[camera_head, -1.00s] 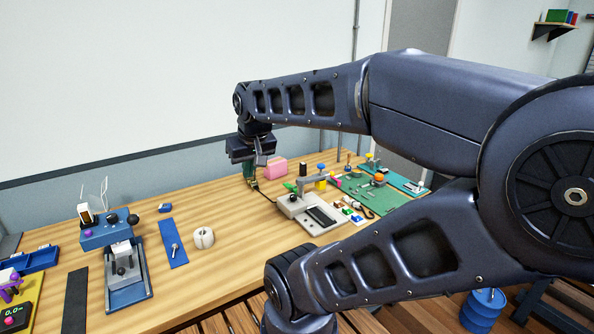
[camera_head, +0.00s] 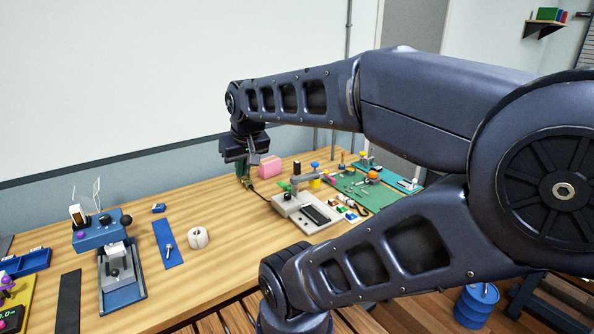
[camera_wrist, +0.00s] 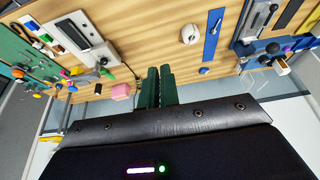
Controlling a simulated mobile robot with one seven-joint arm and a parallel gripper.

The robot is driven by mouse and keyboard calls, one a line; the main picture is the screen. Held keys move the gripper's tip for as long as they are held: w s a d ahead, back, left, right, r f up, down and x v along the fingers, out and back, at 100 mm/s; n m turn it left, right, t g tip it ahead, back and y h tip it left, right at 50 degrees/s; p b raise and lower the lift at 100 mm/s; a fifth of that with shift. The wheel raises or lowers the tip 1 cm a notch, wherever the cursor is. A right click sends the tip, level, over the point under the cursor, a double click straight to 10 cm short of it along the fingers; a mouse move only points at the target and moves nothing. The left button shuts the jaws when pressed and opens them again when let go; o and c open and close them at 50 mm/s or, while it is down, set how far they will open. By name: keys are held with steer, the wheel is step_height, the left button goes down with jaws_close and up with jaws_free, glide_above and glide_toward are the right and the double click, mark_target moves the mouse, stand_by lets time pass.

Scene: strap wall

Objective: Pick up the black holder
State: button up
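My gripper (camera_head: 242,169) hangs tip-down over the back of the wooden table, left of the pink block. Its two green fingers (camera_wrist: 160,86) lie side by side with hardly any gap and nothing visible between them. No single thing is clearly the black holder. A small black upright cylinder (camera_head: 296,167) stands by the grey device, to the right of my gripper. A dark piece with a white and orange front (camera_head: 77,214) sits at the back of the blue device, far to the left; it also shows in the wrist view (camera_wrist: 282,66). My gripper is apart from both.
The pink block (camera_head: 270,166) is close to my gripper. A cable (camera_head: 262,194) runs from beneath it to the grey device (camera_head: 290,207). The blue device (camera_head: 122,278), a blue strip (camera_head: 163,243) and a white roll (camera_head: 198,237) stand left. Table between is clear.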

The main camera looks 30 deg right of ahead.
steer(key=o, duration=1)
